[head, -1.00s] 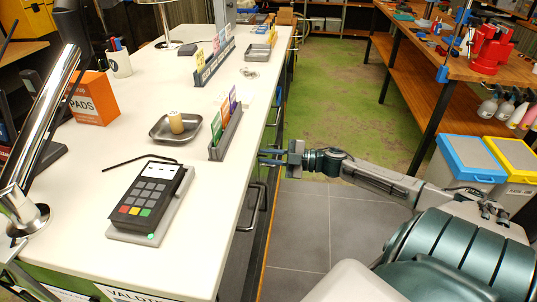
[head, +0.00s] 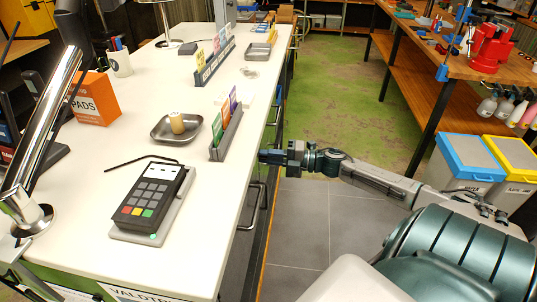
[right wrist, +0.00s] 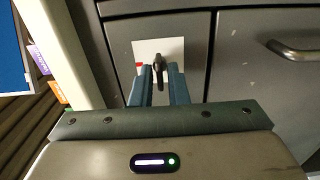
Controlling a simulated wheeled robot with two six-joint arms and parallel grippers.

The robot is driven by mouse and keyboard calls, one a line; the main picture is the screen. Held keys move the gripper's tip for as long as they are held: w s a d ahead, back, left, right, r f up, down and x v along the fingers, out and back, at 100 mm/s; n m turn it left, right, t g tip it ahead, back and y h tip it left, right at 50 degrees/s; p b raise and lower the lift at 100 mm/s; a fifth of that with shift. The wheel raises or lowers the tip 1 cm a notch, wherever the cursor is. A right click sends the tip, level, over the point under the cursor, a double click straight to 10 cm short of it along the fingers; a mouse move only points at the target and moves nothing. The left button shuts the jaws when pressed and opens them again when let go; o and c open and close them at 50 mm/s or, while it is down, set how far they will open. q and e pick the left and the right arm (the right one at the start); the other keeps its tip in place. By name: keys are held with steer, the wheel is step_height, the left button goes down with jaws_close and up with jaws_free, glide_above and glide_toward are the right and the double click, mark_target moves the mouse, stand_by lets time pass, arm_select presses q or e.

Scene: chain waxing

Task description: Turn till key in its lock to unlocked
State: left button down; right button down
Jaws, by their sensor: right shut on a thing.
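The till key (right wrist: 159,68) is a small dark key in its lock, on a white plate (right wrist: 176,47) with a red mark at its left, on the grey drawer front. In the right wrist view its grip stands nearly upright between my fingertips. My right gripper (right wrist: 160,72) is shut on it. In the head view my right gripper (head: 263,156) is at the counter's aisle side, and the key is hidden there. My left gripper is not in view.
A drawer handle (right wrist: 297,50) is to the right of the lock. The white counter (head: 210,190) carries a card terminal (head: 150,200), a metal dish (head: 162,131) and a card rack (head: 228,137). The aisle floor (head: 325,100) is clear.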

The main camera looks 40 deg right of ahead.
stand_by(0.5)
steer(key=c, duration=1.6)
jaws_free()
steer(key=shift+s, duration=0.1)
steer(key=p+v, duration=0.3)
steer(key=v, duration=0.7)
steer(key=shift+s+d, duration=0.25)
steer(key=shift+s, duration=0.05)
